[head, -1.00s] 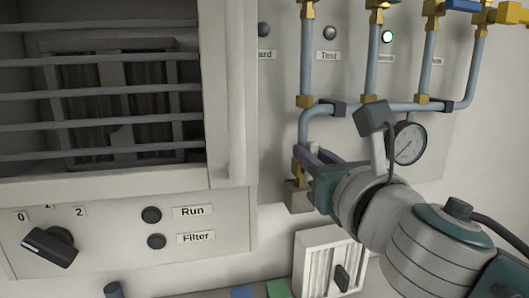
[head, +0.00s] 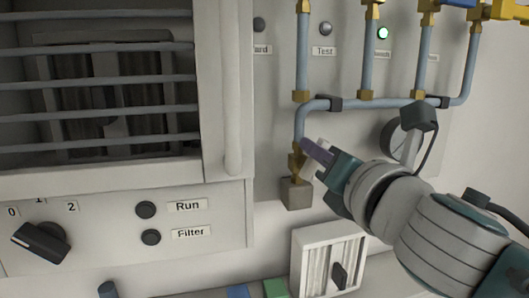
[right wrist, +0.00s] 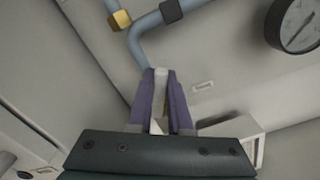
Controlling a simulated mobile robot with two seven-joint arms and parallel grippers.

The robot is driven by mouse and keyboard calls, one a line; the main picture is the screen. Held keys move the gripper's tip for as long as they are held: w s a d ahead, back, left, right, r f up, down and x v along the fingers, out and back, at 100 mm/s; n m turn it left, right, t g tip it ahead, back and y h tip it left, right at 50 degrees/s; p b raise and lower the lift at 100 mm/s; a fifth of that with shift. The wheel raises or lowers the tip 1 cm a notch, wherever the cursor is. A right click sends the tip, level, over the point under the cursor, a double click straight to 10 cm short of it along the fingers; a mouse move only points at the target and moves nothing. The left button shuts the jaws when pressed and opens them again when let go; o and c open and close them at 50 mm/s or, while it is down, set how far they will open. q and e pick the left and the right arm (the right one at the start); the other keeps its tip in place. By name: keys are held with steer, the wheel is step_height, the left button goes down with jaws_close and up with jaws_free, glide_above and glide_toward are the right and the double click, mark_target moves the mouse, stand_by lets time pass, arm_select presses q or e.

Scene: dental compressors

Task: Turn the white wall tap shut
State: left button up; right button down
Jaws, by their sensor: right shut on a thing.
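The white wall tap sits at the lower end of the blue-grey pipe, on a brass body (head: 296,162) above a grey block (head: 296,194). My right gripper (head: 316,150) is at the tap, with its purple fingers pointing left toward the brass body. In the right wrist view the fingers (right wrist: 160,95) are closed around the tap's white handle (right wrist: 160,78), whose pale surface shows between them. In the head view the fingers mostly hide the handle, so its angle is hard to tell. My left gripper is not in view.
A pressure gauge (right wrist: 297,24) is close to the right of my gripper; my wrist partly hides it in the head view. Blue-grey pipes (head: 385,107) run above. A white vented box (head: 318,262) with a black knob stands below. A barred cabinet (head: 100,100) fills the left.

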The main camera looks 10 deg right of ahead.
steer(key=shift+d+f+m+b, duration=0.3)
steer(key=shift+f+m+b, duration=0.25)
steer(key=shift+m, duration=1.5)
steer(key=shift+d+f+m+b, duration=0.35)
steer(key=shift+m+b, duration=0.35)
steer(key=shift+m, duration=1.3)
steer(key=shift+d+f+m+b, duration=0.2)
steer(key=shift+f+m+b, duration=0.4)
steer(key=shift+m, duration=1.45)
steer(key=c, duration=0.8)
jaws_free()
steer(key=shift+c, duration=0.2)
steer(key=shift+s, duration=0.1)
